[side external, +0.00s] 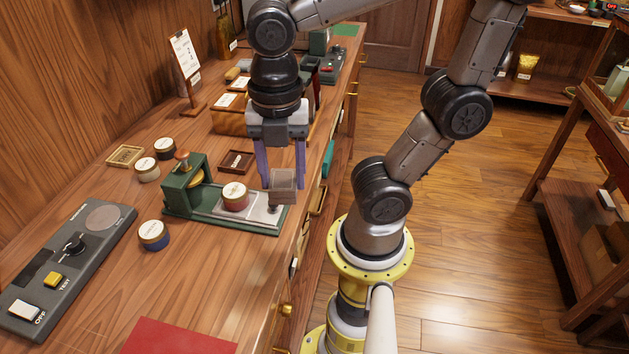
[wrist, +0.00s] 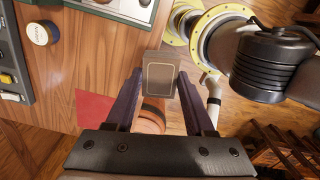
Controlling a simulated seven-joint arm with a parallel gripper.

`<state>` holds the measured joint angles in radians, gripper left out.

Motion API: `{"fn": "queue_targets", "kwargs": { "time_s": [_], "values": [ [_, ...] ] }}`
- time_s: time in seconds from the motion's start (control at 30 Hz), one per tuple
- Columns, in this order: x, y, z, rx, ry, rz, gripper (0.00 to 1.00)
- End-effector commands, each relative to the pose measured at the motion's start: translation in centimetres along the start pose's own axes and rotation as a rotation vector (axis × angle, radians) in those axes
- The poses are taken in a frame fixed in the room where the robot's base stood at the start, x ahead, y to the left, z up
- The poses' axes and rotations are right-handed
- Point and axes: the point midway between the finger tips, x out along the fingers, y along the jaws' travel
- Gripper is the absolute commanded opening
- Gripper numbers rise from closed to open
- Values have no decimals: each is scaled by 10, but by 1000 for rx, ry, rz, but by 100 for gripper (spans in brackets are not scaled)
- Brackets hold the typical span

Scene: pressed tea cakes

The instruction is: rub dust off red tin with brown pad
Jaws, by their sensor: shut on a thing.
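The red tin (side external: 235,197), with a pale gold-edged lid, stands upright on the light plate of a green device (side external: 178,201) on the counter. I cannot make out dust on it. My gripper (side external: 283,184), with purple fingers, points down and is shut on the brown pad (side external: 284,180), a block. The pad is right of the tin and apart from it, over the plate's right end. In the wrist view the pad (wrist: 160,77) sits between the fingertips. The tin does not show there.
A grey control panel (side external: 70,265) lies at left, a red mat (side external: 178,338) in front. Small wooden trays (side external: 236,161) lie behind. The counter's edge is close right of the gripper.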

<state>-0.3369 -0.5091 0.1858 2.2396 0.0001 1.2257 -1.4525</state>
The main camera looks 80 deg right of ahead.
Motion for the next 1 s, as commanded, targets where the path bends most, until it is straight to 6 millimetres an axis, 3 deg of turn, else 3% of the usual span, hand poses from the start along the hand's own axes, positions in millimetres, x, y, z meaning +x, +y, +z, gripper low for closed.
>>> {"fn": "queue_targets", "kwargs": {
  "time_s": [0.1,0.3,0.53,1.0],
  "values": [
    [-5,41,21,9,0,-6,9],
    [3,84,68,97,0,-4,9],
    [16,90,97,205,0,0,9],
    [44,88,100,219,1,-3,9]
  ]
}}
